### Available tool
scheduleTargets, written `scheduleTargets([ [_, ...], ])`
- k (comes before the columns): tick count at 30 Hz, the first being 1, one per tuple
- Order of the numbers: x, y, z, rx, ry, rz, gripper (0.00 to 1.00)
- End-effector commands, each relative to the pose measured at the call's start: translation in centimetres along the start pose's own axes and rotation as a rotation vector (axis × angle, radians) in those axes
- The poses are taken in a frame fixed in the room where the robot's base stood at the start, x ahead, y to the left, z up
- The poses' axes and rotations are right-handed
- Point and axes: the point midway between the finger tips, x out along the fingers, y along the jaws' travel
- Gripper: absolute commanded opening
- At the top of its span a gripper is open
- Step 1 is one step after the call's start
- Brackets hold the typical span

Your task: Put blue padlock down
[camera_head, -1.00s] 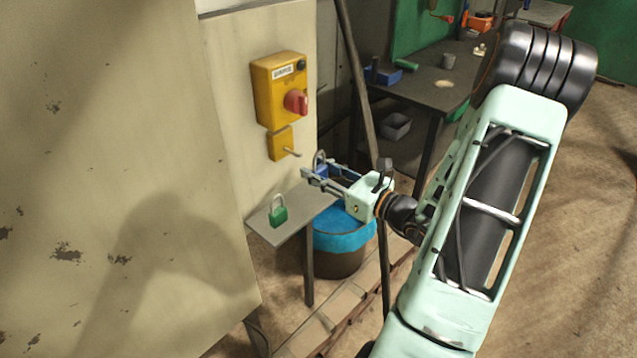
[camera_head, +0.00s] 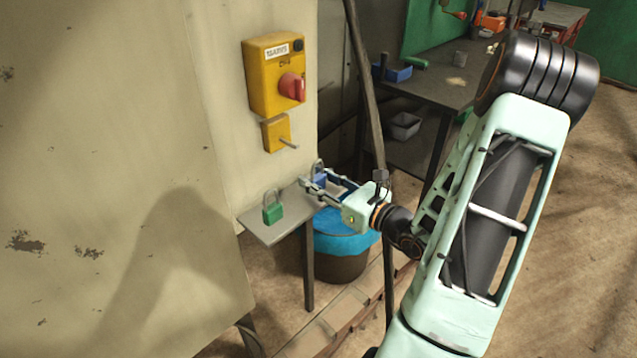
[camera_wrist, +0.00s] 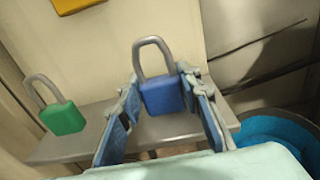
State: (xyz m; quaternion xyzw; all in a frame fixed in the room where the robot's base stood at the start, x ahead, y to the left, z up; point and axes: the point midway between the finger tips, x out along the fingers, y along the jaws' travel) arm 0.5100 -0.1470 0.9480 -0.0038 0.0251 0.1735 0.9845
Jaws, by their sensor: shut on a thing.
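The blue padlock (camera_wrist: 162,95) is upright between the fingers of my gripper (camera_wrist: 160,105), with its grey shackle pointing up. In the head view the blue padlock (camera_head: 319,179) is partly hidden by my gripper (camera_head: 312,185), at the right end of the small grey shelf (camera_head: 270,232). My gripper is shut on it. I cannot tell whether its underside touches the shelf. A green padlock (camera_head: 272,211) stands upright on the shelf, left of the blue one; it also shows in the wrist view (camera_wrist: 62,118).
A yellow switch box (camera_head: 274,75) with a red knob and a yellow plate with a pin (camera_head: 277,133) are on the wall above the shelf. A bin with a blue liner (camera_head: 340,243) stands below the shelf's right end. A dark pole (camera_head: 364,80) rises behind my gripper.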

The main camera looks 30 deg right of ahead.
Motion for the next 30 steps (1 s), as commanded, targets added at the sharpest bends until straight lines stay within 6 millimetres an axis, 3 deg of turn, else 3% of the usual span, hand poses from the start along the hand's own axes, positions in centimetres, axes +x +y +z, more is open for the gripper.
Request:
scheduleTargets([
  [8,0.0,0.0,-0.2,0.0,-0.001,0.001,0.04],
  [9,0.0,0.0,-0.2,0.0,-0.001,0.0,0.34],
  [13,0.0,0.0,-0.1,0.0,-0.001,0.0,0.48],
  [24,0.0,0.0,0.3,-0.001,-0.001,0.0,0.49],
  [30,-3.3,-0.2,0.1,0.0,0.001,-0.005,0.49],
])
